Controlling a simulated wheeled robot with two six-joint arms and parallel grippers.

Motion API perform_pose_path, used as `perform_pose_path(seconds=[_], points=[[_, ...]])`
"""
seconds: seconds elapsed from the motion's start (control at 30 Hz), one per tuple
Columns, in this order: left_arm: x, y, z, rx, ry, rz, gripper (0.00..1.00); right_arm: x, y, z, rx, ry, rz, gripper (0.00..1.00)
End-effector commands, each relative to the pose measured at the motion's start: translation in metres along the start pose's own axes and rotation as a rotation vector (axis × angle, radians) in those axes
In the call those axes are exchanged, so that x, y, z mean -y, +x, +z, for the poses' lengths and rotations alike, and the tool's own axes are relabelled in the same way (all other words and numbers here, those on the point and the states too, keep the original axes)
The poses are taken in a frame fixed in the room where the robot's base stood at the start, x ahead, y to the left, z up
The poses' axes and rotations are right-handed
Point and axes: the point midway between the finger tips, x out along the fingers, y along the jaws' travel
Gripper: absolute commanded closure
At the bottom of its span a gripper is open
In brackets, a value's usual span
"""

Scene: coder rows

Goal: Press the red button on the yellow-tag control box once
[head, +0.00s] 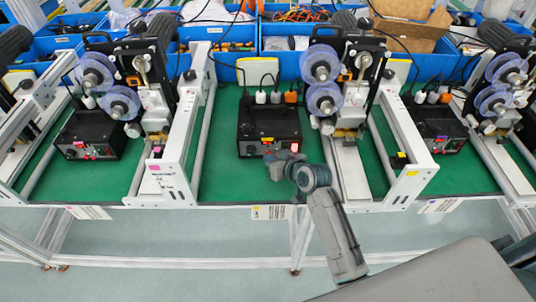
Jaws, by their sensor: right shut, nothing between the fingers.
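The yellow-tag control box (262,121) is a black box on the green bench top, in the middle of the head view. Its small yellow tag (267,140) is on the top front edge. The red button (294,147) shows bright on the right part of the front face. My right gripper (274,160) is shut and empty, just in front of the box's front face, below and left of the button. The gripper and wrist hide part of the lower front face. I cannot tell whether the gripper touches the box. My left gripper is out of view.
Similar black boxes stand at left (90,136), with a pink tag, and at right (436,127), with a purple tag. Coder machines with blue reels (322,80) and white frames (182,150) flank the middle box. Blue bins (285,65) line the back.

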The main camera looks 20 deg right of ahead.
Motion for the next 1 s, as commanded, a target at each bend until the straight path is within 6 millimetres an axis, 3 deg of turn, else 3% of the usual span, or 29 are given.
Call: perform_pose_path(seconds=[0.6,1.0], points=[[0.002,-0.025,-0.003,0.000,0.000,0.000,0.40,0.027,-0.038,0.026,0.002,0.002,0.000,1.00],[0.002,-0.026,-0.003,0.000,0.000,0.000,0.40,0.031,-0.042,0.031,0.001,0.001,0.000,1.00]])
